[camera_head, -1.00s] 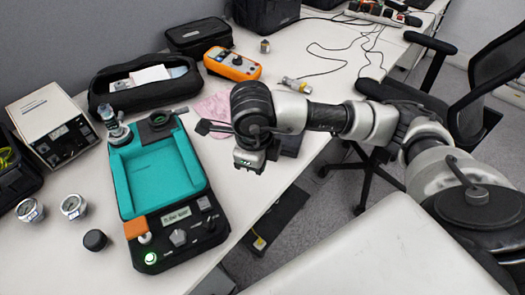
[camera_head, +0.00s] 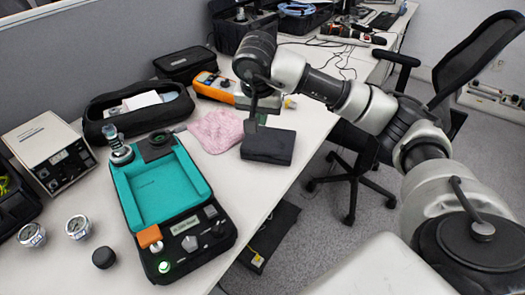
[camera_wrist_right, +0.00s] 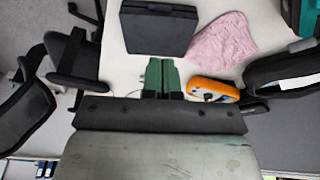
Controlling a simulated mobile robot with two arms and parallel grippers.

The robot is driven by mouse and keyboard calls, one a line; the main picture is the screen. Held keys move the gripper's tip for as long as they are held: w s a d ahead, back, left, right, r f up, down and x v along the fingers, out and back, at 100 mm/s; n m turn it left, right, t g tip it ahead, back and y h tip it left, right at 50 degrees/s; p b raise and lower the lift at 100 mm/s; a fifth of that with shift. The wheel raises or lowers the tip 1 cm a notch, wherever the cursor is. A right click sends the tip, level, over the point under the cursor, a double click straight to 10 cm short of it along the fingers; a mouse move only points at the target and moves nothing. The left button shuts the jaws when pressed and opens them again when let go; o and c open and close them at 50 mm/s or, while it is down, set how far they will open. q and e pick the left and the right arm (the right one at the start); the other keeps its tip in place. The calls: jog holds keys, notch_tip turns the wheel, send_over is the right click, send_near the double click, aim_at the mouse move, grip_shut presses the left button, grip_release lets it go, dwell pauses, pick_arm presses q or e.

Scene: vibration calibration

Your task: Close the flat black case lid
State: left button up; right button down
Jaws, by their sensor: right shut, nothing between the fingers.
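The flat black case (camera_head: 268,146) lies on the white table near its right edge, beside the pink cloth. It looks flat, with no raised lid visible, and it also shows at the top of the right wrist view (camera_wrist_right: 158,30). My right gripper (camera_head: 251,124) is at the far side of the case, fingers pointing down. In the right wrist view its fingers (camera_wrist_right: 161,66) are together and empty, their tips close to the case's edge. I cannot tell whether they touch it. My left gripper is not in view.
The pink cloth (camera_head: 216,131) and orange multimeter (camera_head: 213,86) are left of the gripper. A teal-lined instrument (camera_head: 190,235), two gauges (camera_head: 78,227), an open black pouch (camera_head: 97,128) and a white box (camera_head: 40,140) stand farther left. An office chair (camera_head: 480,62) stands right of the table.

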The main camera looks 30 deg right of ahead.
send_near(265, 156)
jog(key=x, duration=0.5)
jog(key=shift+w+d+f, duration=0.1)
jog(key=shift+f, duration=0.65)
pick_arm(q)
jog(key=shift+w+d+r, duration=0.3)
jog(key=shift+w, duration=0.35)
jog(key=shift+b, duration=0.3)
